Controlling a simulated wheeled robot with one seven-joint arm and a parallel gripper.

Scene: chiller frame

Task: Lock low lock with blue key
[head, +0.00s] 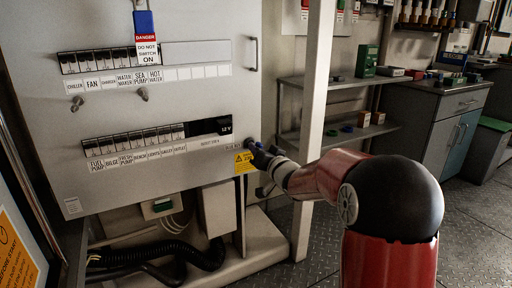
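My gripper (257,153) is at the lower right edge of the grey electrical panel (200,125), dark and small in the head view. It reaches a small round dark fitting (249,143) that looks like the low lock, beside the yellow warning label. A bluish tint shows around my fingers, but I cannot tell whether it is the blue key or part of the gripper. The fingers are too small and overlapped to tell whether they are open or shut, or whether they touch the lock.
Two small knobs or locks (142,94) sit between the breaker rows. A white post (312,120) stands close to my arm.

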